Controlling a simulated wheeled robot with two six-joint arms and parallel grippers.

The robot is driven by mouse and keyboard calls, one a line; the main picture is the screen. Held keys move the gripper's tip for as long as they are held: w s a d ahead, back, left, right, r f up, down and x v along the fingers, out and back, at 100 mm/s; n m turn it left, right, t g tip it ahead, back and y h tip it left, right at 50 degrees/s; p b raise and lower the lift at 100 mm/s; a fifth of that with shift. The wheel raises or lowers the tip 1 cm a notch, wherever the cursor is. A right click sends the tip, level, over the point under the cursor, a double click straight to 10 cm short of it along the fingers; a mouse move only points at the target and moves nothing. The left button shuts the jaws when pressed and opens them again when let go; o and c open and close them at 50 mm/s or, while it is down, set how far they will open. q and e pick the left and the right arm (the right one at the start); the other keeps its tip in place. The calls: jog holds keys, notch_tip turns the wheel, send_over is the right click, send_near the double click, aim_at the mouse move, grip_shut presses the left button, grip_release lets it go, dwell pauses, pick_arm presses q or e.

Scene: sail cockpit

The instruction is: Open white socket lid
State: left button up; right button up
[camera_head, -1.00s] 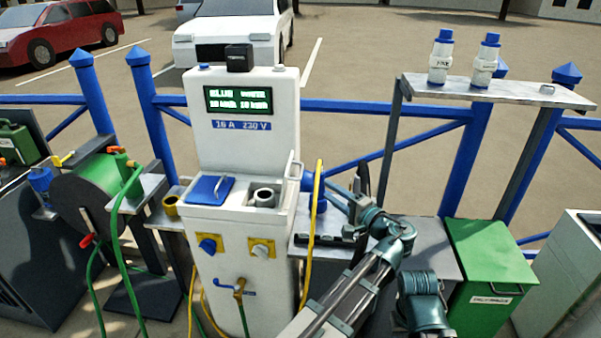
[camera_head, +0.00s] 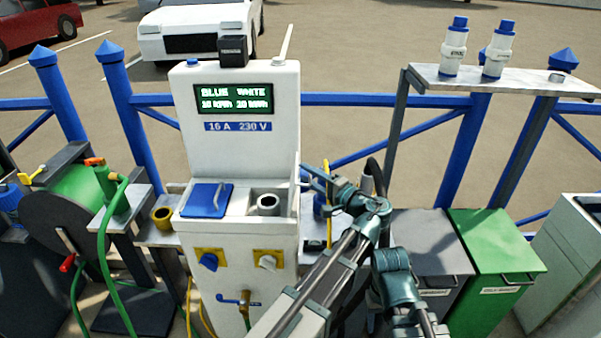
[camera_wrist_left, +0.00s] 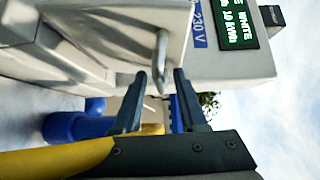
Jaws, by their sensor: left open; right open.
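The white socket lid (camera_head: 297,186) stands raised, nearly edge-on, at the right side of the white pedestal's top, and the grey round socket (camera_head: 268,203) beside it is uncovered. In the left wrist view the lid's metal handle (camera_wrist_left: 161,62) shows at the opening between my fingertips; I cannot tell whether they touch it. My left gripper (camera_head: 308,178) is open at the pedestal's right side, and its two dark fingers show in the left wrist view (camera_wrist_left: 160,76). The blue lid (camera_head: 207,200) lies shut to the left of the socket. My right gripper's fingers are not visible.
The pedestal (camera_head: 235,150) carries a display (camera_head: 233,98) and two knobs. A yellow hose runs close to my left gripper. A shelf (camera_head: 500,80) with two white-and-blue bottles and a green bin (camera_head: 495,260) stand to the right. A hose reel (camera_head: 75,215) stands left.

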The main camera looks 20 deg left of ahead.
pick_arm(q)
jog(key=shift+d, duration=0.1)
grip_shut()
dwell(1.3)
